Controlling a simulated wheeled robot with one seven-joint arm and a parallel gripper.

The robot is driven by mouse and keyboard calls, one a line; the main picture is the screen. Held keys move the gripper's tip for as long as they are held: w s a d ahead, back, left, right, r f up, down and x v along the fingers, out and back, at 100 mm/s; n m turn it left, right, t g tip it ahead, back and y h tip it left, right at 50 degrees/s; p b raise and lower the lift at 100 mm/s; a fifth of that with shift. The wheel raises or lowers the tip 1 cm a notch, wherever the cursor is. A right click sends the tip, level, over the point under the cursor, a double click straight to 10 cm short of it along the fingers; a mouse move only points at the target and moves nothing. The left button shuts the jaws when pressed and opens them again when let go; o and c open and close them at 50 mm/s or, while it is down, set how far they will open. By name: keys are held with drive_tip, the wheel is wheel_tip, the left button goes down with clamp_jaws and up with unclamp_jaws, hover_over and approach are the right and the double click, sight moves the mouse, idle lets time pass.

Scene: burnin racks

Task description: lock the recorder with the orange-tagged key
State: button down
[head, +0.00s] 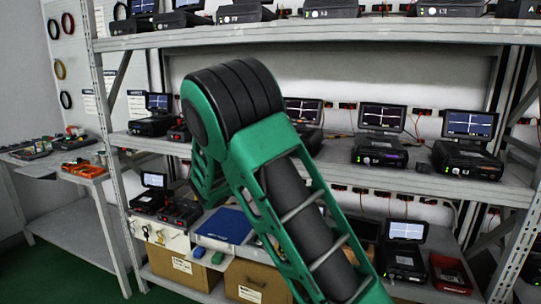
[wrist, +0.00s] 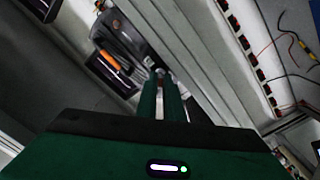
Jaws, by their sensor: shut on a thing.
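In the wrist view my gripper (wrist: 160,85) is shut on a small, narrow grey piece, seemingly the key (wrist: 160,73). Its tag cannot be made out between the fingers. Ahead and to the left of the fingertips is a dark device with a screen (wrist: 112,75), with an orange strip (wrist: 110,60) near it. Whether that strip is a tag or a separate thing I cannot tell. In the head view several black recorders with lit screens stand on the shelves, one of them on the middle shelf (head: 378,150). My arm hides the gripper there.
The metal rack's middle shelf (head: 420,182) runs behind my arm. Below are a blue flat box (head: 225,226), cardboard boxes (head: 255,282) and a white panel with small hanging items (head: 160,236). A side table (head: 40,163) stands left. Loose cables (wrist: 290,38) hang near the wall.

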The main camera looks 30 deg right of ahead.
drive_tip(key=shift+w+a+n, duration=0.1)
drive_tip(key=shift+n, duration=0.4)
drive_tip(key=c, duration=2.3)
unclamp_jaws()
drive_tip(key=shift+o, duration=0.2)
drive_tip(key=v, duration=1)
drive_tip(key=shift+s+a, duration=0.25)
drive_tip(key=shift+a, duration=0.05)
drive_tip(key=shift+d, duration=0.1)
